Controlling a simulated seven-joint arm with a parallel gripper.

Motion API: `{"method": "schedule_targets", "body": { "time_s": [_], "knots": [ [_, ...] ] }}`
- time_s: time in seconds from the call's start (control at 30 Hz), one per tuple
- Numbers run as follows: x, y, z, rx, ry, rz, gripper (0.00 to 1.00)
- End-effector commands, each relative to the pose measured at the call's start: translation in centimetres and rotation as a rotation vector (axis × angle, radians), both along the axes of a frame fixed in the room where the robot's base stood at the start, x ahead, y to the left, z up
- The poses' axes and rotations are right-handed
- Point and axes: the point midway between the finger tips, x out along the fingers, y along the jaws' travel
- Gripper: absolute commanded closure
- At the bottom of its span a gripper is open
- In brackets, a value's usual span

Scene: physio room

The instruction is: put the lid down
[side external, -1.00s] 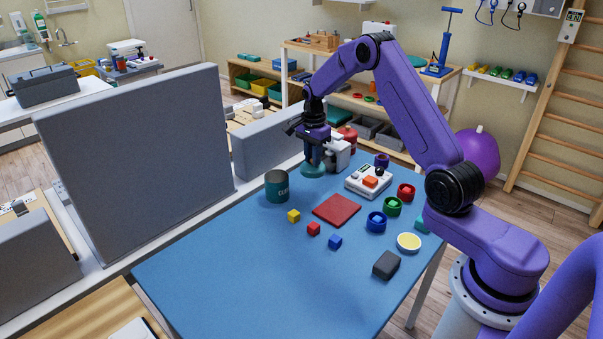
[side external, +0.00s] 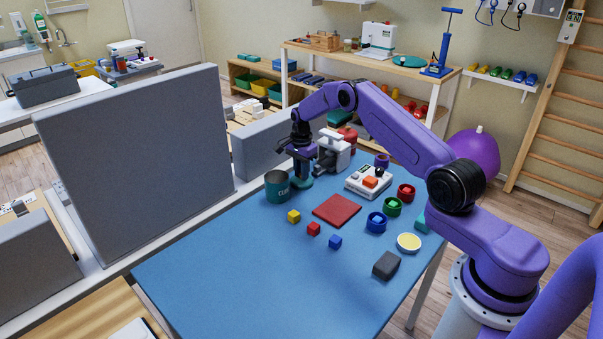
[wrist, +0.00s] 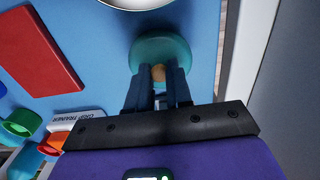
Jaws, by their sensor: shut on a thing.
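The lid (side external: 301,183) is a round teal disc. In the wrist view the lid (wrist: 165,48) shows a small tan knob on top, between my fingers. My gripper (side external: 300,172) is shut on this knob; its fingertips (wrist: 158,78) also show in the wrist view. The lid is close beside the teal canister (side external: 277,188), on its right in the side view. The canister stands upright on the blue table, with an open top. Its pale rim (wrist: 138,3) shows at the top edge of the wrist view. I cannot tell whether the lid touches the table.
A white device (side external: 333,152) stands close behind my gripper, and a white box with an orange part (side external: 368,181) lies right of it. A red mat (side external: 337,210) and small yellow, red and blue cubes lie in front. The blue table's (side external: 230,275) near left is clear.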

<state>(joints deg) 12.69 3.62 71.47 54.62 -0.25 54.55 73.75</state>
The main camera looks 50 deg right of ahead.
Motion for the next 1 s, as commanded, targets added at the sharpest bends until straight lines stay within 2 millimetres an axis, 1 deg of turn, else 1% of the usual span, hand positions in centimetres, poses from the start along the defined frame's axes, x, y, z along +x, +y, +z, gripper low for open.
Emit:
{"method": "schedule_targets", "body": {
  "time_s": [0.03, 0.1, 0.47, 0.5, 0.57, 0.87, 1.0],
  "knots": [
    [0.00, 0.00, -0.45, 0.000, 0.000, 0.000, 1.00],
    [0.05, 0.00, -0.67, -0.001, -0.002, 0.000, 1.00],
    [0.03, 0.03, -0.97, -0.001, -0.002, 0.001, 1.00],
    [0.04, 0.03, -0.99, -0.001, -0.002, 0.001, 0.74],
    [0.04, 0.03, -0.97, -0.001, -0.002, 0.001, 0.55],
    [0.04, 0.03, -0.89, -0.001, -0.002, 0.001, 0.55],
    [0.08, 0.02, 0.01, -0.001, -0.003, 0.001, 0.55]
  ]
}}
